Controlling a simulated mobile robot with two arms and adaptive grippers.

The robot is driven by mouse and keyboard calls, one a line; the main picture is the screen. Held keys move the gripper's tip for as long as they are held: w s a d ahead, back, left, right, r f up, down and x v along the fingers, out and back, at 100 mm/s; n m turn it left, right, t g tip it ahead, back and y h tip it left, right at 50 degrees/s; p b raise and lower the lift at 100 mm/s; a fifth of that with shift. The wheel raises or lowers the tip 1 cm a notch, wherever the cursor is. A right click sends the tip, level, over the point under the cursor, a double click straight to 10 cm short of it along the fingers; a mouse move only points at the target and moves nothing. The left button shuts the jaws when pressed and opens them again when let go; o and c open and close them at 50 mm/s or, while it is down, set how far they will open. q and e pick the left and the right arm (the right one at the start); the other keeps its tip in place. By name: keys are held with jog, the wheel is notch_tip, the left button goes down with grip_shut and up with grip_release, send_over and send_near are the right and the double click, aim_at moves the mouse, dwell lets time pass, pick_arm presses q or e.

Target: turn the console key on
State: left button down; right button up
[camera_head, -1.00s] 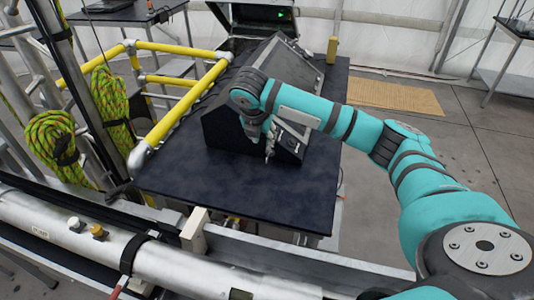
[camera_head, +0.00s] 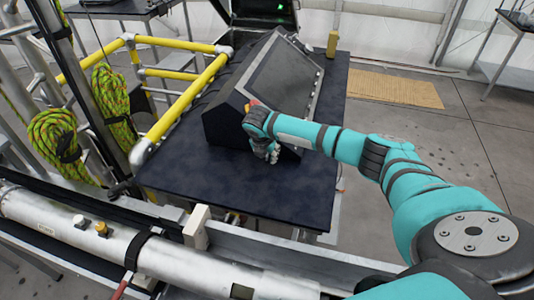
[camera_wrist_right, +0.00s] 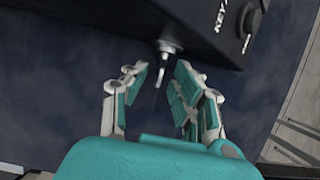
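The dark console (camera_head: 285,75) stands on a dark-topped table, with a sloped panel. In the right wrist view, its black face (camera_wrist_right: 120,30) carries white lettering that reads "KEY". A small metallic key (camera_wrist_right: 168,47) sticks out from the lower edge of that face. My right gripper (camera_wrist_right: 158,82) is open below the key, its fingers spread to either side and its tips just short of it. I see no contact. In the head view my right gripper (camera_head: 268,152) is at the console's near end and hides the key. My left gripper is not in view.
A round black knob (camera_wrist_right: 251,20) sits right of the lettering. The table top (camera_head: 215,180) is bare in front of the console. Yellow railing (camera_head: 185,105) runs along the left, with coiled green ropes (camera_head: 55,140) beyond. A yellow object (camera_head: 332,44) stands at the back.

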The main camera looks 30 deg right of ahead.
grip_shut()
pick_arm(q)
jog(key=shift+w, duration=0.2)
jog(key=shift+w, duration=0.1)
